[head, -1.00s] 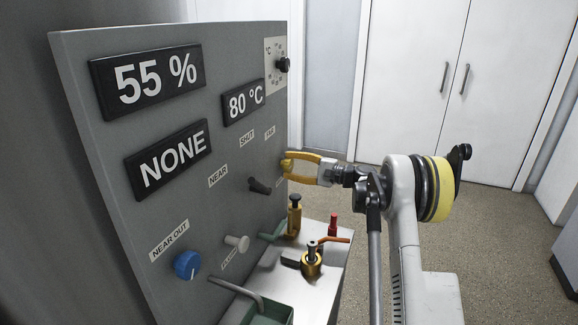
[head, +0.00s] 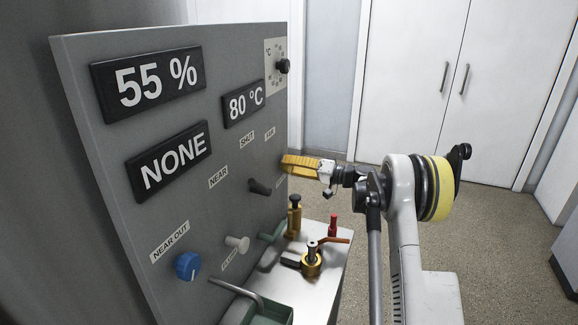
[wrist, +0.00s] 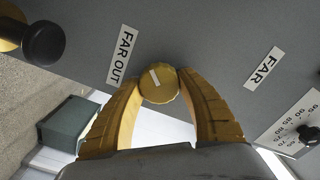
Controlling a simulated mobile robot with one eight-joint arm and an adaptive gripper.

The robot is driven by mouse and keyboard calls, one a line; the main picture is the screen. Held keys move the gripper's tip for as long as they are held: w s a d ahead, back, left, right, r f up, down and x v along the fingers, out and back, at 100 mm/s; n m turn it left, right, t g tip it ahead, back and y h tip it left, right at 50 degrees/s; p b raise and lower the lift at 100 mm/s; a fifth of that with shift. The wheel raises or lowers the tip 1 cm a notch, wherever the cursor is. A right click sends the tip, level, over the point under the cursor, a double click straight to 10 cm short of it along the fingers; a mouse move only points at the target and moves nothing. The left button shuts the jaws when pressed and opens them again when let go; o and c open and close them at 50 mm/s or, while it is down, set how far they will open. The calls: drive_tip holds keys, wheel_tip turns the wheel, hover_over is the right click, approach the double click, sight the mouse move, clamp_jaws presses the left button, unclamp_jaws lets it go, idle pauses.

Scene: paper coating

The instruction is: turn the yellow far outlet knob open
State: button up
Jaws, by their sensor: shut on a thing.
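The yellow far outlet knob (wrist: 159,84) is on the grey panel beside the "FAR OUT" label (wrist: 119,57) in the wrist view. A white pointer line shows on its face. My gripper (wrist: 160,88) has its yellow fingers shut around the knob, one on each side. In the head view my gripper (head: 301,165) reaches the right edge of the panel (head: 215,130), and its fingers hide the knob there.
A blue knob (head: 187,266) is at the panel's lower left. A black lever (head: 259,187) and a white plunger (head: 237,244) stick out from the panel. A metal stand (head: 335,265) below carries brass and red-handled fittings. Displays read 55 %, 80 °C and NONE.

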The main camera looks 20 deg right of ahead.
drive_tip(key=shift+r+n, duration=0.1)
drive_tip(key=shift+n, duration=1.1)
drive_tip(key=o, duration=1.2)
drive_tip(key=v, duration=1.2)
